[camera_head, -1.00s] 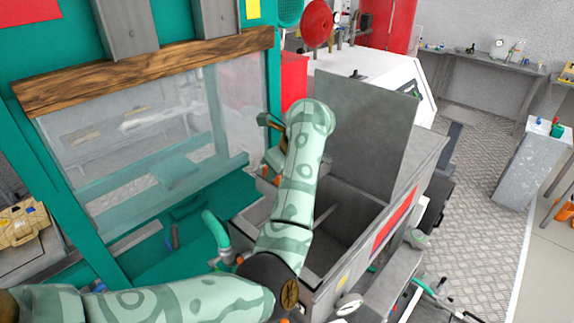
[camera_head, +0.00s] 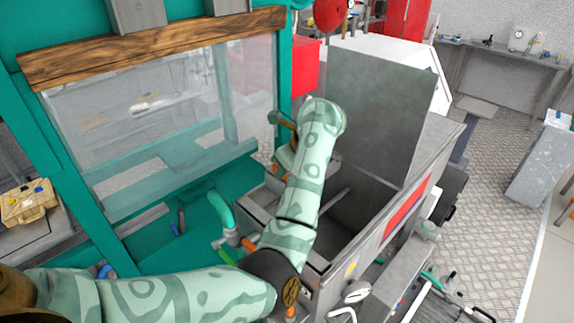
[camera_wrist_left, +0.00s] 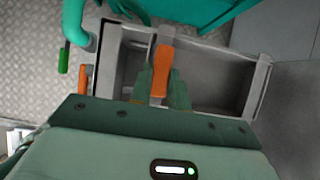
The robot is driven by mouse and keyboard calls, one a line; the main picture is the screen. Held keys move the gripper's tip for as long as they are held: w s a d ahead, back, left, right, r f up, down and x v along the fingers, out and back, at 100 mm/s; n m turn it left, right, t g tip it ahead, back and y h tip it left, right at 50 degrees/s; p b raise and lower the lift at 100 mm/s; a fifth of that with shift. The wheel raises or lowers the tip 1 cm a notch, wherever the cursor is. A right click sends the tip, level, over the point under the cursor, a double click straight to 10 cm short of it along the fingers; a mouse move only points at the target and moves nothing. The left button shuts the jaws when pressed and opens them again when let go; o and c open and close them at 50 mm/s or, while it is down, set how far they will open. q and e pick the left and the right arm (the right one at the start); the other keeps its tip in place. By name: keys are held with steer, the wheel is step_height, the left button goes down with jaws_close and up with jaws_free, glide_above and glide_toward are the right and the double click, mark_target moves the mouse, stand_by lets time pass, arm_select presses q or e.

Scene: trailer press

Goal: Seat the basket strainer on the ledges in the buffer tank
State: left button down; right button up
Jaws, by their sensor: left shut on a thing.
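The buffer tank, a grey open rectangular box (camera_head: 345,262), stands in the middle right of the head view. Its open top (camera_wrist_left: 222,109) lies under my left gripper in the wrist view. My left gripper (camera_wrist_left: 161,82) has its green fingers shut on an upright orange handle (camera_wrist_left: 162,70), apparently that of the basket strainer. The strainer's basket is hidden below the handle and fingers, so I cannot tell whether it touches any ledge. In the head view my left arm reaches over the tank and covers part of its opening. My right gripper is not in view.
A raised grey plate (camera_head: 380,115) stands behind the tank opening. A green pipe (camera_head: 220,207) and orange-handled valve (camera_head: 250,244) are at its left. A teal frame with a clear panel (camera_head: 160,130) stands further left. Open floor (camera_head: 480,180) lies right.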

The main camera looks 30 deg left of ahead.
arm_select(q)
step_height(320, 180, down, 9)
steer(key=b, duration=0.6)
steer(key=shift+r, duration=0.2)
step_height(320, 180, down, 5)
steer(key=b, duration=0.5)
steer(key=shift+f, duration=0.15)
steer(key=shift+f+b, duration=0.25)
steer(key=shift+b, duration=0.1)
steer(key=c, duration=1.3)
jaws_free()
steer(key=shift+o, duration=0.2)
